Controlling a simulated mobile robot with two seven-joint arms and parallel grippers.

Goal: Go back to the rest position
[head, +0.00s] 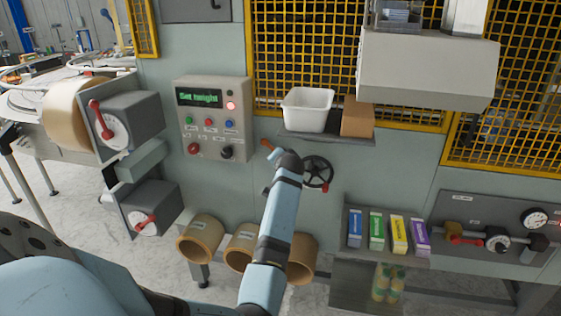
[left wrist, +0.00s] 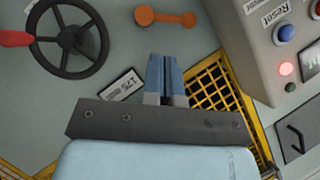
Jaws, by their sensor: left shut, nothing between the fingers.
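My left arm (head: 273,230) reaches up across the middle of the head view, in front of the machine's grey-green front. The gripper itself is mostly hidden behind the wrist there. In the left wrist view my left gripper (left wrist: 166,78) shows its two blue fingers together, with nothing between them. The fingertips are apart in the picture from an orange lever (left wrist: 165,18) and a black handwheel (left wrist: 70,38). The handwheel also shows in the head view (head: 318,172), just right of my wrist. My right gripper is not in view.
A control panel (head: 212,118) reading "Set height" stands left of my arm. A white bin (head: 308,110) and a brown box (head: 357,118) sit on a shelf above. Cardboard-coloured rolls (head: 201,238) lie below. Several coloured cartons (head: 376,231) stand at right. Two grey dial boxes are at left.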

